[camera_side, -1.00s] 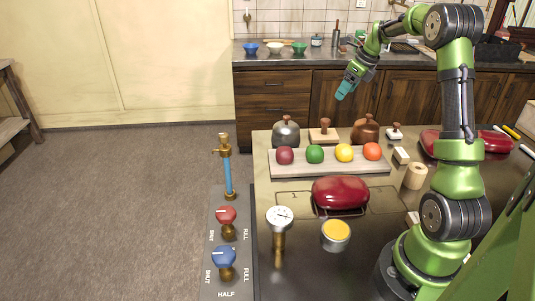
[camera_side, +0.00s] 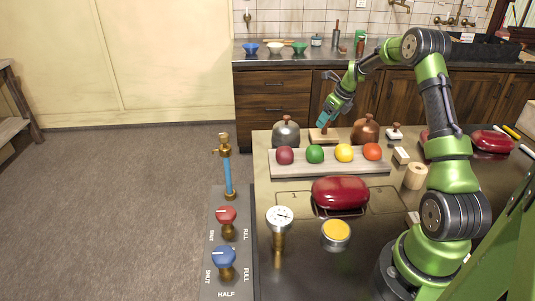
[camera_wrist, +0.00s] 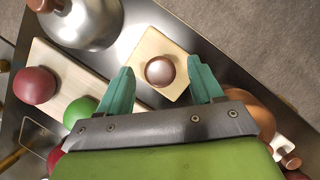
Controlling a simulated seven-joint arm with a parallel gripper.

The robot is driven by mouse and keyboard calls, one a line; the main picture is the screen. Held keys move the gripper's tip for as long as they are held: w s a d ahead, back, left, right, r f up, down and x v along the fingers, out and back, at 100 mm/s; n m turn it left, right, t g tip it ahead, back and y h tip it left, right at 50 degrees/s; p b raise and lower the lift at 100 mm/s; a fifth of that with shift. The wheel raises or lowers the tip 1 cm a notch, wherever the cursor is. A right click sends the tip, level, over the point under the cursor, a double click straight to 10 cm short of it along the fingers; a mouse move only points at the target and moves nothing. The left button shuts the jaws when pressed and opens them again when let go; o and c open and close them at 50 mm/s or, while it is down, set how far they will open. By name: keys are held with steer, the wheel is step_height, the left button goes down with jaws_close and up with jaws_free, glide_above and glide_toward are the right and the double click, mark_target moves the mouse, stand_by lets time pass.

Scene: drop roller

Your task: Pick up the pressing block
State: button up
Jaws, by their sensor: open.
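The pressing block looks to be the light wooden square block (camera_side: 316,135) with a round brown knob (camera_side: 325,123). It stands at the back of the table, behind the board of balls, between a silver dome and a copper dome. In the wrist view the wooden block (camera_wrist: 148,50) shows from above, with its shiny knob (camera_wrist: 160,71) between and a little beyond my fingers. My gripper (camera_side: 328,121) is open, with teal fingers just above or beside the knob in the side view. In the wrist view the fingers of my gripper (camera_wrist: 163,88) hold nothing.
The silver dome (camera_side: 285,133) is close on the left and the copper dome (camera_side: 365,130) close on the right. A pale board (camera_side: 330,168) with several coloured balls lies in front. A red lidded pan (camera_side: 340,192) sits nearer.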

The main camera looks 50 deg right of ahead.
mark_target(325, 129)
steer(key=x, duration=0.3)
steer(key=shift+w+f, duration=0.15)
steer(key=shift+f, duration=0.05)
steer(key=c, duration=1.2)
